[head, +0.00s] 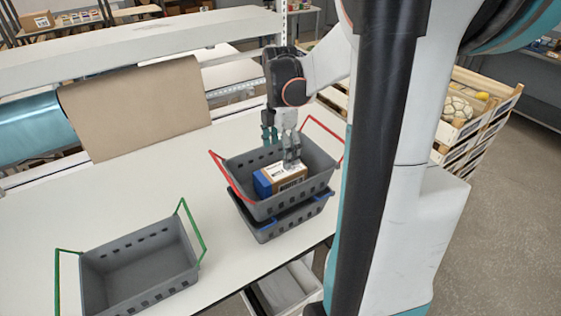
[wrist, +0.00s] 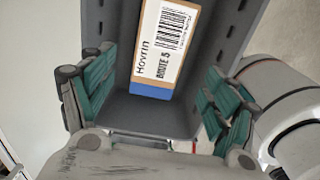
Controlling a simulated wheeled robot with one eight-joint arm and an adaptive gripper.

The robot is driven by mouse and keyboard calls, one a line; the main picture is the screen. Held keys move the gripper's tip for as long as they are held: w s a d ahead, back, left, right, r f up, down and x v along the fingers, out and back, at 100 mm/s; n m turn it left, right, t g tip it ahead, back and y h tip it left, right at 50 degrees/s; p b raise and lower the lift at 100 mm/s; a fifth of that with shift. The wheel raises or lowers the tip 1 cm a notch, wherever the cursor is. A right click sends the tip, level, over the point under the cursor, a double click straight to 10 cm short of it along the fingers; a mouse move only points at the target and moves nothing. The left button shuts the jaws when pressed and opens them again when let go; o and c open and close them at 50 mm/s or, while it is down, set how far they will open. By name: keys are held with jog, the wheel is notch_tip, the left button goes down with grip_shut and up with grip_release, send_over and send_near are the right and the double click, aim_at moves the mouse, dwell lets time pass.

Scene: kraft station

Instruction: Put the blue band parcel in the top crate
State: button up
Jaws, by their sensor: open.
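The blue band parcel (head: 281,178) is a brown box with a blue end and a white label. It lies inside the top crate (head: 318,182), a grey basket with red handles stacked on another crate. In the wrist view the parcel (wrist: 165,45) shows its barcode label and blue edge against the grey crate (wrist: 205,120). My gripper (head: 281,150) is over the top crate, fingers pointing down, close to the parcel. In the wrist view its fingers (wrist: 158,100) are spread wide with nothing between their pads. Contact between fingers and parcel cannot be told.
A lower grey crate (head: 287,226) with blue handles sits under the top crate. An empty grey crate (head: 140,270) with green handles stands at the front left of the white table (head: 130,205). A brown paper sheet (head: 135,110) hangs from the roll behind.

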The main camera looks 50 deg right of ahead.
jog(key=shift+r, duration=1.25)
